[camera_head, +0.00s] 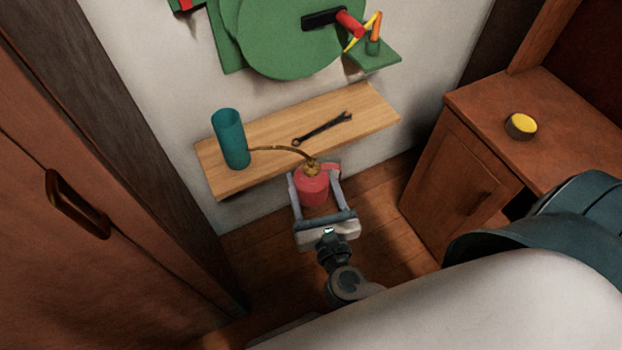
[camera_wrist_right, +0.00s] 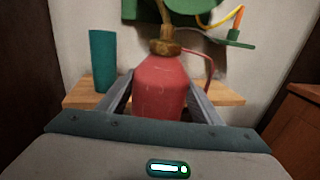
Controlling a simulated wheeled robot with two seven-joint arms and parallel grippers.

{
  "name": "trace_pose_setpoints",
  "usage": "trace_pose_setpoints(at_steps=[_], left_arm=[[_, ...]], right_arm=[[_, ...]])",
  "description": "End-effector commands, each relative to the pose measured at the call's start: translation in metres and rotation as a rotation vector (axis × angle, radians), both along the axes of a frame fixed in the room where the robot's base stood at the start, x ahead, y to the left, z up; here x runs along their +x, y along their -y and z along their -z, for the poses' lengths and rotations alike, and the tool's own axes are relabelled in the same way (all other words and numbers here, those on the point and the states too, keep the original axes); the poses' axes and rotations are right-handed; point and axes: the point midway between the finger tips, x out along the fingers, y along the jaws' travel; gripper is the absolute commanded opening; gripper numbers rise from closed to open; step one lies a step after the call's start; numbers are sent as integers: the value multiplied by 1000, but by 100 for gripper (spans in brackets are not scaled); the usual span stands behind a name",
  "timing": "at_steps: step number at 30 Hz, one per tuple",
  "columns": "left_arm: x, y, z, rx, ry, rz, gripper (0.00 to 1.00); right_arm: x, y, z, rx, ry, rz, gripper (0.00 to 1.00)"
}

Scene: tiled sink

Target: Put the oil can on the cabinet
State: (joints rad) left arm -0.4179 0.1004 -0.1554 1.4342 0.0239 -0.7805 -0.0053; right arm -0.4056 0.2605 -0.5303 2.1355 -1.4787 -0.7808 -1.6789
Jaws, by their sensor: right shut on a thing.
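The oil can (camera_head: 311,186) is red with a brass top and a long thin spout that points left. My right gripper (camera_head: 315,187) is shut on its body, with one finger on each side. The can is upright, at the front edge of the wooden wall shelf; I cannot tell if it touches the shelf. In the right wrist view the oil can (camera_wrist_right: 161,88) stands between the fingers. The brown wooden cabinet (camera_head: 572,120) stands at the right, its top mostly bare. My left gripper is not in view.
The wooden shelf (camera_head: 270,130) holds a teal cylinder (camera_head: 231,140) and a dark wrench (camera_head: 322,128). A round yellow-topped tin (camera_head: 521,126) sits on the cabinet. A green panel (camera_head: 300,40) with tools hangs above. A tall brown door (camera_head: 75,200) is at left.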

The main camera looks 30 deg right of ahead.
Motion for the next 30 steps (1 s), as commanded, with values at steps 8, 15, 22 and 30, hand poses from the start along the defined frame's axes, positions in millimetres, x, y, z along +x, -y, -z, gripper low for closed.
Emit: trace_pose_setpoints(at_steps=[8,15,22,30], left_arm=[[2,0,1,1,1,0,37],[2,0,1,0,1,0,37],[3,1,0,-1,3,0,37],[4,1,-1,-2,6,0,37]], right_arm=[[3,4,-11,2,4,-6,26],[13,15,-54,10,3,-56,26],[15,15,-102,6,2,-149,26],[13,12,-119,-1,2,-193,26]])
